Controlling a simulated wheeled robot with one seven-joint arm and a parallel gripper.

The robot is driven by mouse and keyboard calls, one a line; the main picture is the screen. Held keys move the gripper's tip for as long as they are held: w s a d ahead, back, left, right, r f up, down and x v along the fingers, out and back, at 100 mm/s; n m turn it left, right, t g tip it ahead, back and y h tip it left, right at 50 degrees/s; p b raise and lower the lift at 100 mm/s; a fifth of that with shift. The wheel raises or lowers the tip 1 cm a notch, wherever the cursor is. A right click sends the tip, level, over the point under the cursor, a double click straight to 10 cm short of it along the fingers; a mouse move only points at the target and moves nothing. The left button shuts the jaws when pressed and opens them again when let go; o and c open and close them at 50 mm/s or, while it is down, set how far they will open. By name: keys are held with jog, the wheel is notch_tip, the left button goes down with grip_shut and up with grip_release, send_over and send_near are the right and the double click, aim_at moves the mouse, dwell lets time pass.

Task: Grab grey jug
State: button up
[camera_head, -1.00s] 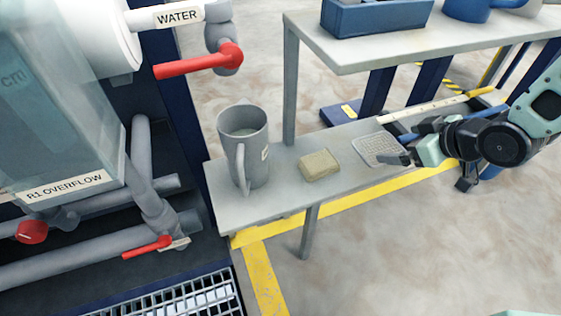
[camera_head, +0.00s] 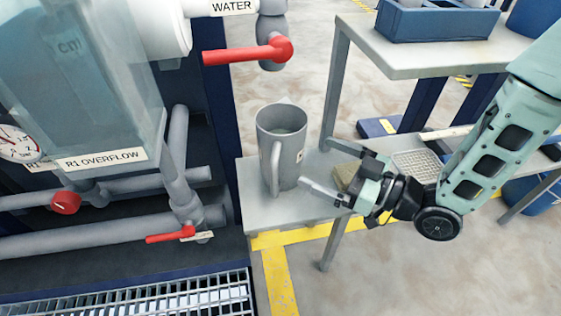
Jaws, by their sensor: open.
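The grey jug (camera_head: 291,150) stands upright at the left end of the low grey shelf (camera_head: 262,213). Its handle (camera_head: 274,170) faces the front left, and a small label shows on its right side. My gripper (camera_head: 318,170) is open and empty just right of the jug, fingers pointing left toward it. One finger is toward the back and the other toward the front, near the jug's lower right side. I cannot tell whether a finger touches the jug. The jug's body is mostly unhidden.
A tan sponge-like block (camera_head: 345,177) lies behind my gripper, partly hidden. A white grid piece (camera_head: 415,163) lies farther right. A red valve lever (camera_head: 248,53) juts out above the jug on the left. A higher table (camera_head: 400,62) stands behind, holding a blue bin (camera_head: 437,24).

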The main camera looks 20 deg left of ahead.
aim_at(284, 144)
jog(key=a+b, duration=0.1)
jog(key=a, duration=0.2)
jog(key=w+a, duration=0.1)
jog(key=a, duration=0.2)
jog(key=w+a+b, duration=0.1)
jog(key=a, duration=0.2)
jog(key=shift+a+b, duration=0.2)
jog(key=shift+b, duration=0.15)
jog(key=c, duration=1.5)
jog(key=shift+r, duration=0.1)
